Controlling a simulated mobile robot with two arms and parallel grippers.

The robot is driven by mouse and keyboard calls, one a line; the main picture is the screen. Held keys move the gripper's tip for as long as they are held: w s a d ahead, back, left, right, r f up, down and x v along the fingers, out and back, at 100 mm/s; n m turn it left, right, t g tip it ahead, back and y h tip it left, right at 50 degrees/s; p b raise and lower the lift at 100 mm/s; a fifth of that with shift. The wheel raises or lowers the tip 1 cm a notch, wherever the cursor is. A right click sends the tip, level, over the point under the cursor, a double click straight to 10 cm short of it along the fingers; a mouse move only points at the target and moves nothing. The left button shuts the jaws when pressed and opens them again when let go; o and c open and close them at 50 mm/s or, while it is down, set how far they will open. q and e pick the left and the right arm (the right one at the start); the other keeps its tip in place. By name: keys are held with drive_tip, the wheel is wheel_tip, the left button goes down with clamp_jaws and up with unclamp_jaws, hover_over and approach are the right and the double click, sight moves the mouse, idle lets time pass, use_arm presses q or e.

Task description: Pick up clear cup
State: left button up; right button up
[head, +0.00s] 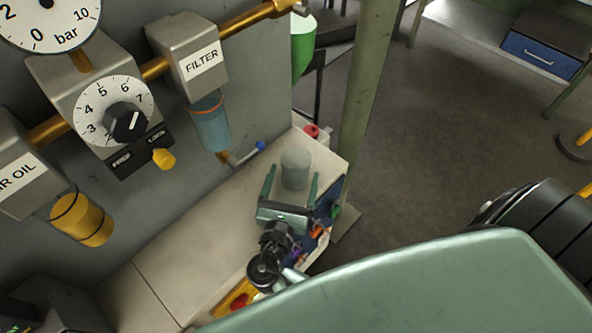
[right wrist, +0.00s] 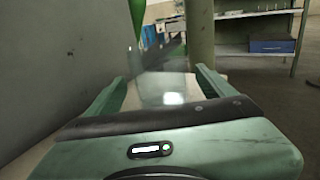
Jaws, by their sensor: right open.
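The clear cup (head: 296,169) stands upright near the far end of the beige bench top. My right gripper (head: 292,180) is open, with its two green fingers on either side of the cup and the cup between them near the fingertips. In the right wrist view the transparent cup (right wrist: 162,88) shows between the open fingers of the right gripper (right wrist: 160,85); I cannot tell whether either finger touches it. My left gripper is not in view.
The bench top (head: 190,255) runs along a grey wall carrying a filter unit (head: 187,55) and a regulator dial (head: 113,112). A blue-tipped lever (head: 258,146) and a red item (head: 311,131) are near the cup. A green post (head: 368,90) stands beyond the bench end.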

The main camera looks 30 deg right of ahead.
sight(299, 158)
drive_tip(key=x, duration=0.6)
drive_tip(key=shift+p, duration=0.35)
drive_tip(key=c, duration=1.4)
